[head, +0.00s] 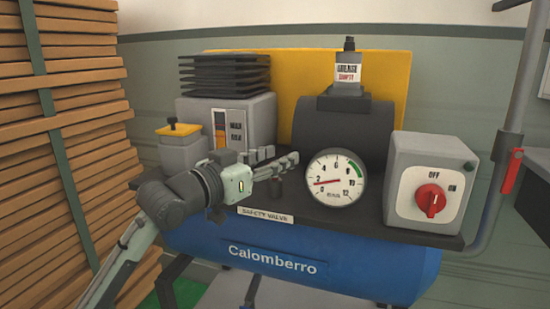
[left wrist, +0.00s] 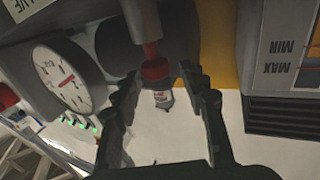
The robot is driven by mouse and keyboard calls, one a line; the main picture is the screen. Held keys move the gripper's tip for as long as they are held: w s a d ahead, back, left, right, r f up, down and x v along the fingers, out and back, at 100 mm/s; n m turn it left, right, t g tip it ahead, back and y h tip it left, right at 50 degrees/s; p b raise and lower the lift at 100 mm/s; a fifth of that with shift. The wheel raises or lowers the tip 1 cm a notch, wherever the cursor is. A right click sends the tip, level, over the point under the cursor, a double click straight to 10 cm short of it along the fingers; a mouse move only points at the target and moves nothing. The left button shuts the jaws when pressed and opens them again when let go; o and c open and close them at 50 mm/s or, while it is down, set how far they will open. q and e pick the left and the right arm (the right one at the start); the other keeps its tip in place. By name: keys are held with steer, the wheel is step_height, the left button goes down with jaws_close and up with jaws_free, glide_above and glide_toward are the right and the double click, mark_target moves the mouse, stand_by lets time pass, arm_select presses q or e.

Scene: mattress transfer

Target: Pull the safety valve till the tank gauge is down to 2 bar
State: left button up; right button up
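The tank gauge (head: 335,178) is a white dial on the front of the compressor; its red needle points left, close to the 2 mark. It also shows sideways in the left wrist view (left wrist: 62,77). The safety valve (head: 275,187) is a small dark post behind the SAFETY VALVE label (head: 265,215). In the left wrist view a grey stem with a red ring (left wrist: 154,69), apparently the valve, lies between the fingertips. My left gripper (head: 278,161) is at the valve, fingers apart (left wrist: 160,82); I see no clear contact. My right gripper is out of view.
The blue tank (head: 330,270) is below the dark shelf. A grey switch box with a red knob (head: 431,200) is at right. A grease bottle (head: 348,70) stands on the dark cylinder. Stacked wooden planks (head: 65,130) fill the left side; a pipe runs at far right.

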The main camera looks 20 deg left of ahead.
arm_select(q)
steer(key=shift+s, duration=0.1)
steer(key=v, duration=1.1)
steer(key=shift+s+a, duration=0.25)
steer(key=shift+s, duration=0.1)
